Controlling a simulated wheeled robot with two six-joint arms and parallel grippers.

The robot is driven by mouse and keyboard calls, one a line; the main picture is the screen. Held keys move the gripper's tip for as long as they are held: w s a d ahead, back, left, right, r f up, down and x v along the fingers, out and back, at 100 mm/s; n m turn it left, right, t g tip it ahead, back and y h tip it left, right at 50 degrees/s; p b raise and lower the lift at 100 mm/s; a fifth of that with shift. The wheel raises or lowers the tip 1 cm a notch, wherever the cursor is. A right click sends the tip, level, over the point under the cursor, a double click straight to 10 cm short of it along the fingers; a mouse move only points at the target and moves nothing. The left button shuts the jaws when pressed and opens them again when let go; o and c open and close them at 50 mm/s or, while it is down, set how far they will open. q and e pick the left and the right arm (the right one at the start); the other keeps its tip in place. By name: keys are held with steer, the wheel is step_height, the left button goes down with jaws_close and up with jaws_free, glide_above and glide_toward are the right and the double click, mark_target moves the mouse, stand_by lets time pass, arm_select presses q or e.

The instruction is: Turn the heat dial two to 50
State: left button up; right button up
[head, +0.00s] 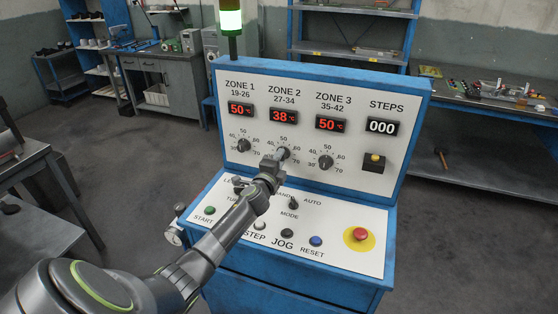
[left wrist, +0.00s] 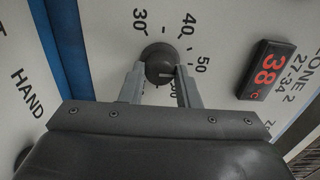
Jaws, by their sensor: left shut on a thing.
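The zone 2 heat dial (head: 285,152) is a dark round knob on the white panel, partly hidden by my gripper in the head view. My left gripper (head: 278,158) reaches it from the front. In the left wrist view the dial (left wrist: 160,60) sits between the two grey fingers (left wrist: 160,75), which are shut on it. A pale mark on the dial appears to face the side of the 50 label; its exact angle is hard to read. The zone 2 display (head: 284,117) reads 38 in red. My right gripper is not in view.
The zone 1 dial (head: 243,145) and zone 3 dial (head: 326,162) flank it; their displays read 50. Below, the blue console (head: 290,274) carries switches, buttons and a red emergency stop (head: 360,233). A green lamp (head: 230,20) is lit above. Benches stand behind.

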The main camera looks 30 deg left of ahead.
arm_select(q)
steer(key=shift+f, duration=0.1)
stand_by(0.3)
steer(key=o, duration=1)
steer(key=b+v, duration=0.1)
steer(key=v, duration=1.6)
steer(key=shift+s, duration=0.2)
steer(key=shift+f, duration=0.1)
